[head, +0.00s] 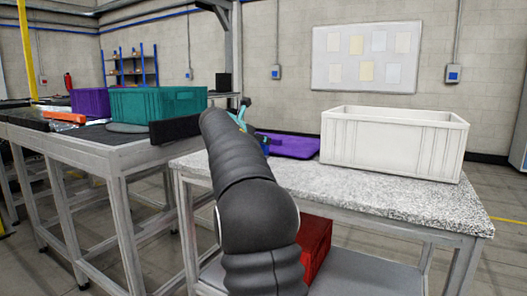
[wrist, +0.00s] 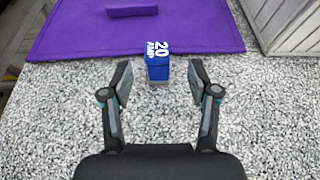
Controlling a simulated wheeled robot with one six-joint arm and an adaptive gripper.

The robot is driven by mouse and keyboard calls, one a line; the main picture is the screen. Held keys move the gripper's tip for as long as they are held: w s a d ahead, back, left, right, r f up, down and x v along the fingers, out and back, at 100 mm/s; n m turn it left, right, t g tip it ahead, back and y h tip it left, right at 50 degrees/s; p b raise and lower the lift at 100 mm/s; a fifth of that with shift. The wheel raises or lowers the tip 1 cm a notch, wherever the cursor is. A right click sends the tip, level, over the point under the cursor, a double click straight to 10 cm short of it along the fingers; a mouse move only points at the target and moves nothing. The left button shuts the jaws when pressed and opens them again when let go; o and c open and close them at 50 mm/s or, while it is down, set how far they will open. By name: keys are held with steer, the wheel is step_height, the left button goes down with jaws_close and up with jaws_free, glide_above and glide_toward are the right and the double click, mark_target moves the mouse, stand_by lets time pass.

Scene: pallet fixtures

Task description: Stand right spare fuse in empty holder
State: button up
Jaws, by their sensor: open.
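A blue fuse (wrist: 158,68) marked "20 AMP" stands on the speckled worktop in the wrist view, at the near edge of a purple mat. My gripper (wrist: 160,75) is open, with one finger on each side of the fuse and a gap on both sides. I cannot make out an empty holder in either view.
The purple mat (wrist: 75,35) carries a purple bar (wrist: 132,11); the mat (head: 290,146) also shows in the head view. A white crate (head: 393,143) stands right on the granite table (head: 400,194). A teal crate (head: 155,103) stands on the left conveyor.

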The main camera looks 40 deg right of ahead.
mark_target(264, 150)
steer(key=shift+x, duration=2.75)
steer(key=shift+w+r, duration=0.15)
steer(key=shift+r, duration=0.05)
jaws_close()
